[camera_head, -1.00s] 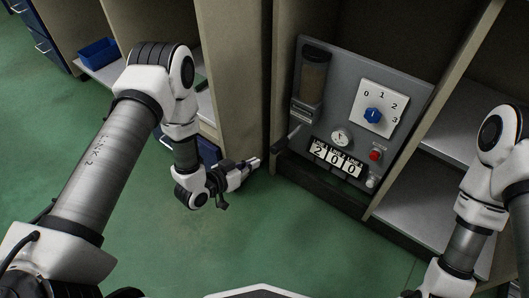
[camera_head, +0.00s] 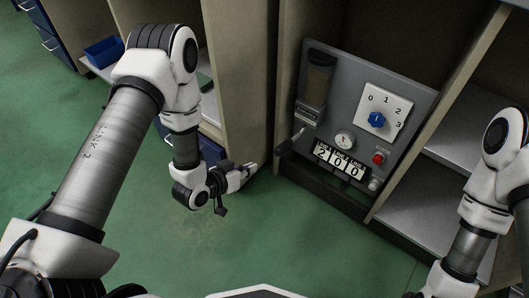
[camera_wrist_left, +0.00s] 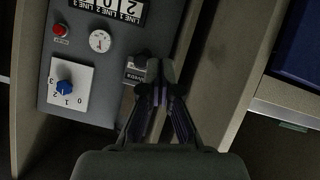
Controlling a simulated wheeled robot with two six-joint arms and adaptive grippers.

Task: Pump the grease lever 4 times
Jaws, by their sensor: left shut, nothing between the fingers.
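The grey grease panel (camera_head: 345,105) stands in the cabinet bay, with a dark reservoir (camera_head: 318,80) at its upper left. A short grease lever (camera_head: 297,137) sticks out at the panel's lower left, below the reservoir. My left gripper (camera_head: 252,169) is shut and empty, left of the lever and apart from it, near the cabinet's upright. In the left wrist view the closed fingertips (camera_wrist_left: 160,78) point toward the panel's edge, beside the reservoir's label; the lever is hard to make out there. My right gripper is out of view.
The panel has a blue knob (camera_head: 376,120) on a 0–3 dial, a gauge (camera_head: 344,140), a red button (camera_head: 379,158) and a counter (camera_head: 340,161) reading 2 0 0. A cabinet upright (camera_head: 240,90) stands close behind my left gripper. Green floor is clear in front.

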